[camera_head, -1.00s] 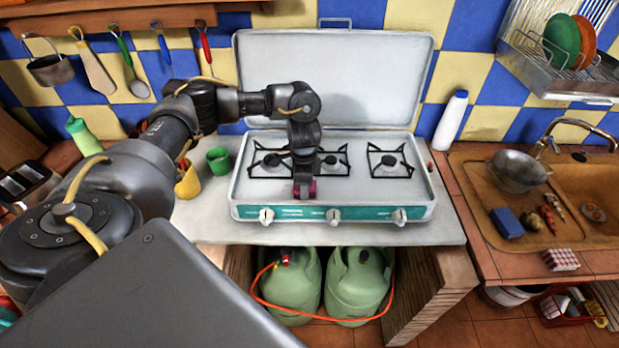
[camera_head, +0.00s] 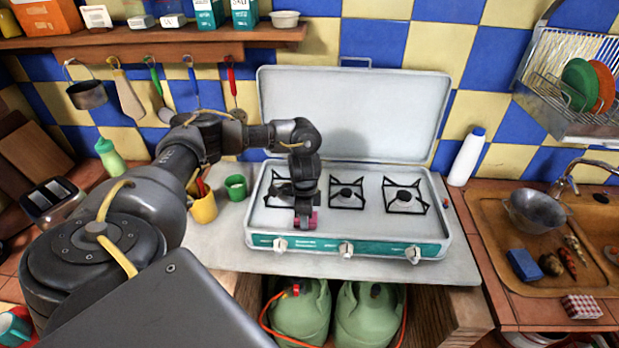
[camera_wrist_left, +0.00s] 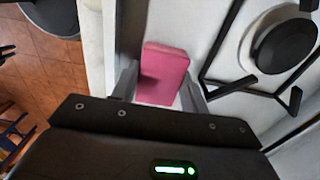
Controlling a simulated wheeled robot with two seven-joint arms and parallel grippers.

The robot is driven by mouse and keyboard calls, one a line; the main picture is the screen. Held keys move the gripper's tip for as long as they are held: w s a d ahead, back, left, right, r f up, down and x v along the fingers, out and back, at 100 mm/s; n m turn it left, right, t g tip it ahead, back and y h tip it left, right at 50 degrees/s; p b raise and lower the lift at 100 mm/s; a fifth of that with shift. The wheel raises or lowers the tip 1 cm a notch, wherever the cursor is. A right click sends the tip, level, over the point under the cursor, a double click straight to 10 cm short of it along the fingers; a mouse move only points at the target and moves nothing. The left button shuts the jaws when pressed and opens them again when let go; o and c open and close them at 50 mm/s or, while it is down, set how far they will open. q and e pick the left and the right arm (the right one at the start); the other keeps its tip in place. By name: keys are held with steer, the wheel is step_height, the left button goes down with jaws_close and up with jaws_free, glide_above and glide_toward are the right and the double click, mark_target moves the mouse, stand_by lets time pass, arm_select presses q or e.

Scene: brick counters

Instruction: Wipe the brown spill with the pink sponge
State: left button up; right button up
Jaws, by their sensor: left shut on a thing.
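My left gripper (camera_head: 306,213) is shut on the pink sponge (camera_head: 313,221), low over the front left part of the white stove (camera_head: 372,230). In the left wrist view, the sponge (camera_wrist_left: 163,75) sits upright between the two fingers (camera_wrist_left: 160,92), beside a black burner grate (camera_wrist_left: 268,65). I cannot tell whether the sponge touches the stove top. I cannot make out the brown spill in either view; the arm and gripper cover part of the stove. My right gripper is not in view.
The raised stove lid (camera_head: 350,110) stands behind the burners. A green cup (camera_head: 236,188) and a yellow utensil holder (camera_head: 203,207) stand left of the stove. Green gas bottles (camera_head: 300,318) are below.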

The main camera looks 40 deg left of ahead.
mark_target(324, 225)
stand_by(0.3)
arm_select(q)
steer(key=shift+w+d+p, duration=0.4)
steer(key=shift+w+d, duration=0.4)
steer(key=shift+d, duration=0.25)
steer(key=shift+w+d+p, duration=0.15)
steer(key=shift+w+d, duration=0.35)
steer(key=shift+d, duration=0.15)
steer(key=shift+w+d+p, duration=0.15)
steer(key=shift+w+d, duration=0.3)
steer(key=shift+d, duration=0.2)
steer(key=shift+s+a, duration=0.1)
steer(key=shift+a, duration=0.05)
steer(key=shift+s+a+p, duration=0.75)
steer(key=shift+s+a, duration=0.1)
steer(key=shift+a, duration=0.3)
steer(key=shift+s+a+p, duration=0.75)
steer(key=shift+s+a, duration=0.05)
steer(key=shift+a, duration=0.35)
steer(key=shift+d, duration=0.1)
steer(key=shift+w+d+f+p, duration=0.1)
steer(key=shift+w+d+p, duration=0.05)
steer(key=shift+w+d, duration=0.55)
steer(key=shift+w+d+r+p, duration=0.1)
steer(key=shift+w+d, duration=0.35)
steer(key=shift+d, duration=0.4)
steer(key=shift+w+d+f+p, duration=0.1)
steer(key=shift+w+d+p, duration=0.05)
steer(key=shift+w+d, duration=0.55)
